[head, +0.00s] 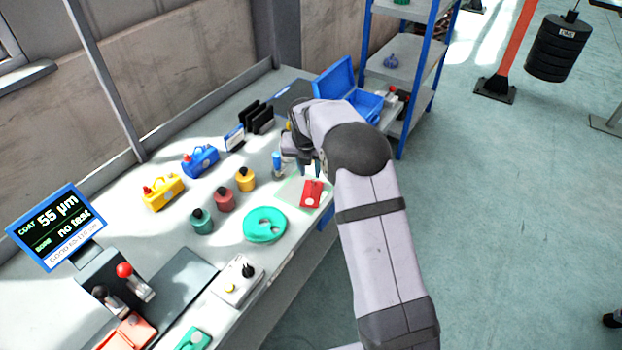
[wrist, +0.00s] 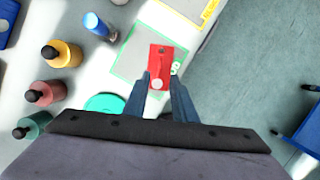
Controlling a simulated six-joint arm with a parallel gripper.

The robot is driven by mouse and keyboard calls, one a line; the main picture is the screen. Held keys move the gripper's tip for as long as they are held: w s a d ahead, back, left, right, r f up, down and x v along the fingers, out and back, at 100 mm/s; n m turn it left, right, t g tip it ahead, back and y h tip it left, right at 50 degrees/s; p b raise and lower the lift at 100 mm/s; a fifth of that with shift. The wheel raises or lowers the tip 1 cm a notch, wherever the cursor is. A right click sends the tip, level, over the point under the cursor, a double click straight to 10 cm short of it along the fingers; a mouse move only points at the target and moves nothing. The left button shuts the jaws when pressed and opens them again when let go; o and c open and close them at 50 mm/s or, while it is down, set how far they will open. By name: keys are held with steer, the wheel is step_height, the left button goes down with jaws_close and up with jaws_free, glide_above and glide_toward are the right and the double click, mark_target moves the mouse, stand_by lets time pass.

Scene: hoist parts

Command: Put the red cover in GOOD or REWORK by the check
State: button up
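The red cover (head: 311,193) lies on the green-outlined pad (head: 292,186) near the front edge of the bench. It also shows in the wrist view (wrist: 161,60), with a pale round spot at its near end. My gripper (wrist: 160,77) points down over the near end of the cover. Its two fingers are apart, with the cover showing between and beyond the tips; contact cannot be made out. A yellow-outlined pad (wrist: 211,10) with partly cut-off lettering lies beyond. The blue-framed display (head: 57,226) reads COAT 55 µm and BORE no test; its bottom GOOD line is hard to read.
A blue bottle (wrist: 97,24) stands left of the pad. Yellow (head: 245,180), red (head: 225,199) and green (head: 201,222) capped pots stand farther left. A green disc (head: 265,225) lies nearby. An open blue box (head: 363,104) and shelving (head: 400,57) are behind.

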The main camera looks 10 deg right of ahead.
steer(key=shift+b+v, duration=0.3)
steer(key=shift+v, duration=2)
steer(key=s+f+m+g+y, duration=0.1)
steer(key=s+f+m+g, duration=0.1)
steer(key=s+m, duration=2.8)
steer(key=s+g, duration=0.1)
steer(key=s, duration=0.3)
steer(key=shift+s+f, duration=0.2)
steer(key=shift+f, duration=0.05)
steer(key=shift+o, duration=0.4)
steer(key=shift+s+a+f+m, duration=0.15)
steer(key=shift+s+m, duration=0.4)
steer(key=shift+m, duration=0.15)
